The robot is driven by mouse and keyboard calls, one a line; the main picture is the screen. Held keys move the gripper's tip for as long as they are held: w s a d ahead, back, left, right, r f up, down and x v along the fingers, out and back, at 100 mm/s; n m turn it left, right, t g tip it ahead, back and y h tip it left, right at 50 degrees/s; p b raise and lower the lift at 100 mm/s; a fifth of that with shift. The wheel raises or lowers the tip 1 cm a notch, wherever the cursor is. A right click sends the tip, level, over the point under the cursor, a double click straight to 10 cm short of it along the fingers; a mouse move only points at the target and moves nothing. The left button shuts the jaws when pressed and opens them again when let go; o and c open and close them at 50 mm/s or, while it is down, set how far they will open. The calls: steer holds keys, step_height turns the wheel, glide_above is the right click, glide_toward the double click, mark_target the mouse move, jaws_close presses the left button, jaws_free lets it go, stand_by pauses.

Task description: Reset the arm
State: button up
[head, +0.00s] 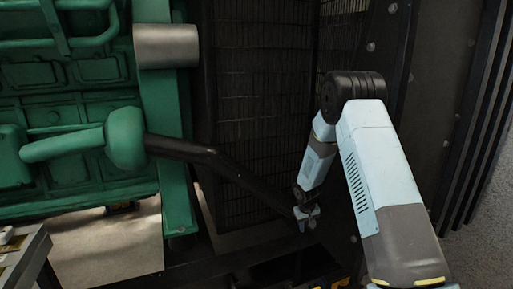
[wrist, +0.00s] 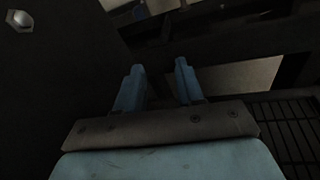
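My arm is pale blue and grey. In the head view it rises from the bottom right, bends at a black elbow joint and points down. My gripper (head: 308,222) is low in front of the dark radiator grille (head: 262,110), near the lower end of a black pipe (head: 225,165). I cannot tell from this view whether it touches the pipe. In the wrist view my gripper (wrist: 159,68) shows two blue fingers apart, with nothing between them.
A green engine (head: 75,120) with a grey metal cylinder (head: 167,46) fills the left. A dark bolted frame panel (head: 440,95) stands close on the right of my arm. A bolt (wrist: 19,20) shows in the wrist view. Grey floor (head: 490,220) is clear at far right.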

steer(key=s+d+r+m+t, duration=0.1)
steer(key=s+r, duration=0.4)
steer(key=r, duration=0.5)
steer(key=s+d+r, duration=0.1)
steer(key=s+r, duration=0.5)
steer(key=r, duration=0.5)
steer(key=s+d+r+m+t, duration=0.1)
steer(key=s+r, duration=0.4)
steer(key=r, duration=0.5)
steer(key=s+r, duration=0.5)
steer(key=s, duration=0.8)
steer(key=s+r+t+y, duration=0.1)
steer(key=s+r, duration=0.4)
steer(key=s, duration=0.9)
steer(key=shift+a+m, duration=0.2)
steer(key=shift+m, duration=0.1)
steer(key=shift+r, duration=0.1)
